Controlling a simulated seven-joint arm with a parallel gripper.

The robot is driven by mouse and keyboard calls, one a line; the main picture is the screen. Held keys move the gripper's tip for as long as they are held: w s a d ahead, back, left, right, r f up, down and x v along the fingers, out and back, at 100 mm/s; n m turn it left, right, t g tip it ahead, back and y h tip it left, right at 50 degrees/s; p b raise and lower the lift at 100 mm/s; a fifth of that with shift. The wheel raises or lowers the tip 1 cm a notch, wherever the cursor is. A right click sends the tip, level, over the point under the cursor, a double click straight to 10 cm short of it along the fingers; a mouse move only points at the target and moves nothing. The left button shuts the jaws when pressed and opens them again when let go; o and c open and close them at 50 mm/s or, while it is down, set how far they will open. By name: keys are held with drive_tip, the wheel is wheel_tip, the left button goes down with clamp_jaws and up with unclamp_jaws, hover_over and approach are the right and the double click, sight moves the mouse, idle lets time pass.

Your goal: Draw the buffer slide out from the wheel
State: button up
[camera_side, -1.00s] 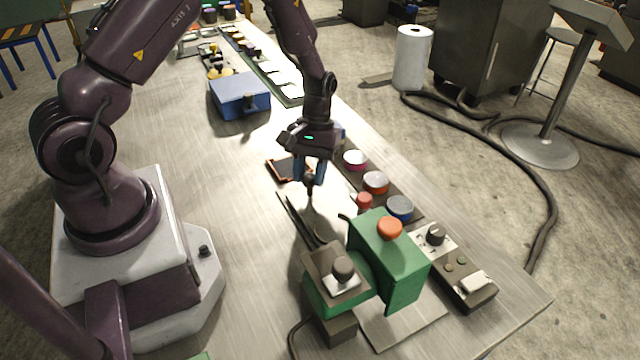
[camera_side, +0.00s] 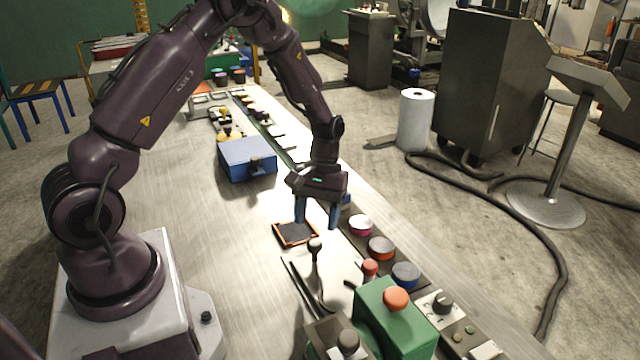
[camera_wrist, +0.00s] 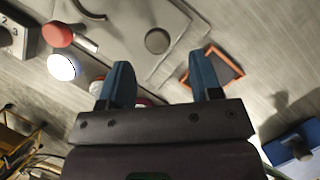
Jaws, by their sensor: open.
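A dark round knob on a thin upright post (camera_side: 315,245) stands by dark rails (camera_side: 303,287) on the bench, in front of the green machine (camera_side: 392,325) with an orange button. I take this knob and rails to be the buffer slide. From above, a dark round knob (camera_wrist: 157,40) shows on a grey plate in the wrist view. No wheel can be made out clearly; the green housing may hide it. My gripper (camera_side: 317,225) is open and empty, above and behind the knob, apart from it. Its two blue fingers (camera_wrist: 163,80) are spread in the wrist view.
An orange-framed dark pad (camera_side: 295,234) lies left of my gripper. Coloured round caps (camera_side: 381,248) and a red button (camera_side: 370,268) line the right side. A blue box (camera_side: 247,158) stands farther back. The bench left of the rails is clear.

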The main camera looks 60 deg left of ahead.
drive_tip(key=v, duration=0.8)
drive_tip(key=shift+a+r, duration=0.15)
drive_tip(key=shift+r, duration=0.2)
drive_tip(key=shift+w, duration=0.15)
drive_tip(key=s+d+r+m+t+y, duration=0.1)
drive_tip(key=s+d+r+m+t, duration=0.3)
drive_tip(key=s+r, duration=0.4)
drive_tip(key=s+d+r+m+t+y, duration=0.2)
drive_tip(key=s+d+r+m+t, duration=0.2)
drive_tip(key=s+d+r, duration=0.3)
wheel_tip(320, 180, up, 3)
drive_tip(key=shift+s+f+m+t, duration=0.1)
drive_tip(key=shift+s+m+t, duration=0.35)
drive_tip(key=shift+s, duration=0.7)
drive_tip(key=shift+o, duration=0.2)
idle(0.7)
